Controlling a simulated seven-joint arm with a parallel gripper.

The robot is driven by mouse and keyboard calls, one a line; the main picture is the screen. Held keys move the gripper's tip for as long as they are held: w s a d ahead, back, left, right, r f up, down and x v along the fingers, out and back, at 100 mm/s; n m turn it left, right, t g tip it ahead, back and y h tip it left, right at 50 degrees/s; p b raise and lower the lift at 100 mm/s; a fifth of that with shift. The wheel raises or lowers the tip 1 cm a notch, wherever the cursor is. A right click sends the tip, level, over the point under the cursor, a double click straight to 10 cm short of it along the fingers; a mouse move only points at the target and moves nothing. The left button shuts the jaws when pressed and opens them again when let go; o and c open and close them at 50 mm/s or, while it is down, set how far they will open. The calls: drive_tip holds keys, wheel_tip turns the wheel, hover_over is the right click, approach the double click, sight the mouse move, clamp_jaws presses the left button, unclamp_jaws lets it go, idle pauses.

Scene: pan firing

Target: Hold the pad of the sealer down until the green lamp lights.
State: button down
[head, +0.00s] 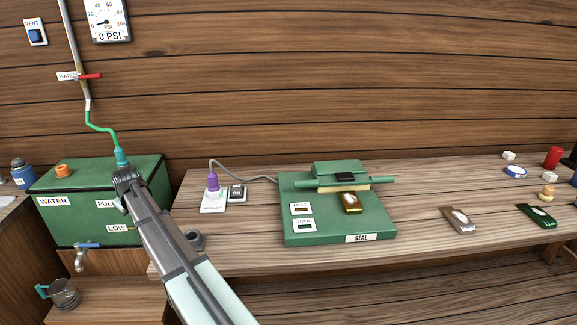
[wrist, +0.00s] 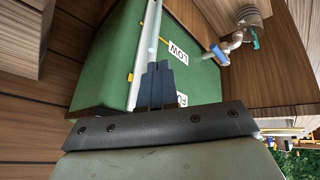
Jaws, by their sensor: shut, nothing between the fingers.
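The green sealer (head: 380,225), labelled SEAL, stands on the bench right of centre in the head view. A dark pad (head: 345,177) sits on top of its crossbar. A gold-and-white packet (head: 351,204) sticks out at the front under the bar. Two small lamp panels are at its front left: the HOT lamp (head: 301,209) looks dull brown, and the lower lamp (head: 304,226) looks dark, its label too small to read surely. My gripper (wrist: 158,68) is shut and empty, by the green water tank, well left of the sealer. In the head view my arm hides its fingertips.
The green water tank (head: 75,222) has a hose (head: 100,128) entering its top and a tap (head: 82,258) in front. A purple plug (head: 213,183) and switch (head: 237,193) are left of the sealer. Packets (head: 459,219) and (head: 536,216) lie right. A gauge (head: 108,20) reads 0 PSI.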

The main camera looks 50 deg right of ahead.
sight(344, 174)
drive_tip(key=d+r, duration=0.6)
drive_tip(key=d, duration=0.1)
drive_tip(key=s+d+r+m+g+h, duration=0.15)
drive_tip(key=s+d+r, duration=0.35)
drive_tip(key=d, duration=0.5)
drive_tip(key=s+d+r+m, duration=0.2)
drive_tip(key=s+d, duration=0.5)
drive_tip(key=d, duration=0.2)
drive_tip(key=s+d+r+m+h, duration=0.15)
drive_tip(key=s+d+r, duration=0.35)
drive_tip(key=d, duration=0.5)
drive_tip(key=s+d+r+m, duration=0.1)
drive_tip(key=s+d+m, duration=0.1)
drive_tip(key=s+d, duration=0.4)
drive_tip(key=s+d+r+m+g+y, duration=0.1)
drive_tip(key=s+d, duration=0.6)
drive_tip(key=s, duration=1)
drive_tip(key=s+d+r+m+g, duration=0.1)
drive_tip(key=s+d+r+m, duration=0.1)
drive_tip(key=s+d, duration=0.5)
drive_tip(key=s+m, duration=0.1)
drive_tip(key=s, duration=0.3)
drive_tip(key=shift+s+r+y, duration=0.15)
drive_tip(key=shift+r+y, duration=0.25)
drive_tip(key=shift+d+f+g, duration=0.1)
drive_tip(key=shift+g, duration=0.15)
